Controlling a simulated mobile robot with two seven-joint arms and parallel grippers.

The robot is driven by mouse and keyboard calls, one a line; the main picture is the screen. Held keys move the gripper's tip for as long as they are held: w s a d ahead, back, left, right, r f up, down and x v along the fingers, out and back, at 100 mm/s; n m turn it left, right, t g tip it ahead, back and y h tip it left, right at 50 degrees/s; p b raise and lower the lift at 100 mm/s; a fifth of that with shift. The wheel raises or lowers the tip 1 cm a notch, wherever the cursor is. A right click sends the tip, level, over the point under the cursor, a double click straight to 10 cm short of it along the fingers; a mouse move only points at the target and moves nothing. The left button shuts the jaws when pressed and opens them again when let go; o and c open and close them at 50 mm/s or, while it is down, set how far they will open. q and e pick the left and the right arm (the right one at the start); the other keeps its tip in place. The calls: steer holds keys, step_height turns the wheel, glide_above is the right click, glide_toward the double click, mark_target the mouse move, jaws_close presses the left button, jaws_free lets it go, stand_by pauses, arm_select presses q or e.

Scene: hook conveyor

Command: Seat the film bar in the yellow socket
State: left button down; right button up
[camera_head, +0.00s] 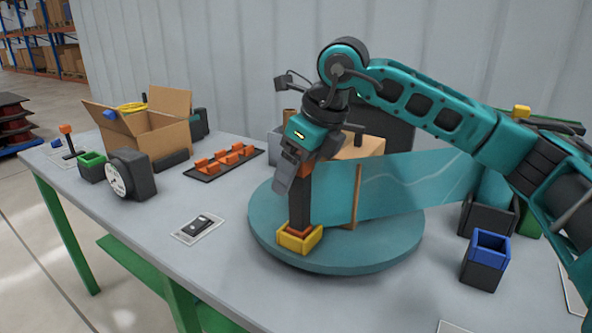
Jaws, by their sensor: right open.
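The film bar (300,203) is a dark upright post with orange near its top and foot. Its foot stands inside the yellow socket (311,241), at the front of a round teal turntable (375,257). A translucent teal film (410,185) stretches right from beside the bar, passing a thin wooden post (355,195). My right gripper (294,176) is open at the top of the bar, its visible finger overlapping the bar's upper left side. Whether it touches the bar is unclear, and the far finger is hidden. My left gripper is not in view.
A blue-rimmed dark bin (485,262) stands right of the turntable. An orange-pegged rack (225,161), a dial gauge (130,176) and an open cardboard box (150,130) stand to the left. A small dark device (198,226) lies on the grey table. Front left is mostly clear.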

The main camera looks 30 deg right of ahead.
arm_select(q)
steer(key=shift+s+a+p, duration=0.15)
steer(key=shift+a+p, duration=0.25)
steer(key=shift+p, duration=0.05)
arm_select(e)
steer(key=v, duration=1.2)
steer(key=shift+r, duration=0.3)
steer(key=shift+s+d, duration=0.1)
